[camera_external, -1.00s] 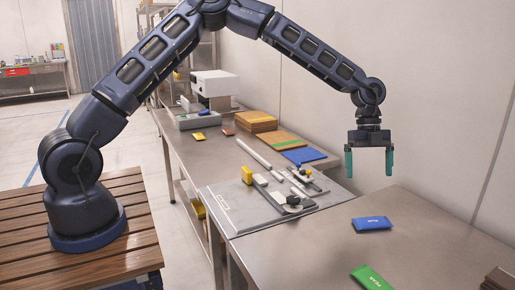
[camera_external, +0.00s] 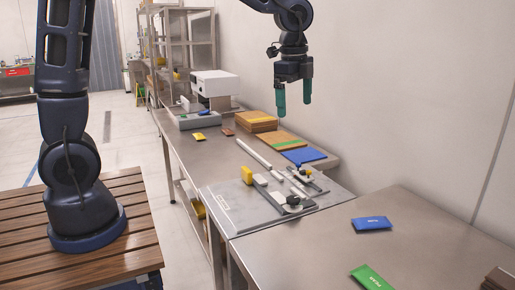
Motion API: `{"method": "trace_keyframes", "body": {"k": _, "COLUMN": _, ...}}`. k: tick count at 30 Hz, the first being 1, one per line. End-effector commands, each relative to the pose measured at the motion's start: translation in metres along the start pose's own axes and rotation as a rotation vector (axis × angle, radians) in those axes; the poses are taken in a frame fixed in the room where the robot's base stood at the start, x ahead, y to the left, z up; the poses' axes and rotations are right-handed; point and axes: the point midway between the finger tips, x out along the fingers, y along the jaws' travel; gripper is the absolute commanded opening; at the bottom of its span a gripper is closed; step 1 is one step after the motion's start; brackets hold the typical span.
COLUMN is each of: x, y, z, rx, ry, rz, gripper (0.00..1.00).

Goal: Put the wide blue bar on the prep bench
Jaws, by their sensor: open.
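A blue flat packet-like bar (camera_external: 371,223) with pale lettering lies flat on the near right steel bench (camera_external: 420,235). It is wider than it is deep. A blue flat board (camera_external: 304,155) lies on the long steel bench (camera_external: 206,158) further back; I cannot tell which bench is the prep bench. My gripper (camera_external: 294,101) is open and empty, with teal fingers pointing down. In the picture it is above the wooden boards and the blue board, well away from the blue bar. Nothing hides the bar.
A green packet (camera_external: 372,277) lies near the blue bar, and dark brown items (camera_external: 498,279) sit at the right edge. A grey plate (camera_external: 235,205) holds rods and clamps. Wooden boards (camera_external: 256,125) and a white machine (camera_external: 213,85) stand further back. The near bench's middle is clear.

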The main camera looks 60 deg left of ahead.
Motion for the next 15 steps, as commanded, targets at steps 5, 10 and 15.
{"method": "trace_keyframes", "body": {"k": 5, "x": -0.032, "y": 0.029, "z": 0.039, "rx": -0.163, "ry": -0.006, "rz": -0.058, "gripper": 1.0}}
{"method": "trace_keyframes", "body": {"k": 10, "x": -0.056, "y": 0.058, "z": 0.076, "rx": -0.324, "ry": 0.005, "rz": -0.105, "gripper": 1.0}}
{"method": "trace_keyframes", "body": {"k": 15, "x": -0.075, "y": 0.089, "z": 0.112, "rx": -0.488, "ry": 0.034, "rz": -0.143, "gripper": 1.0}}
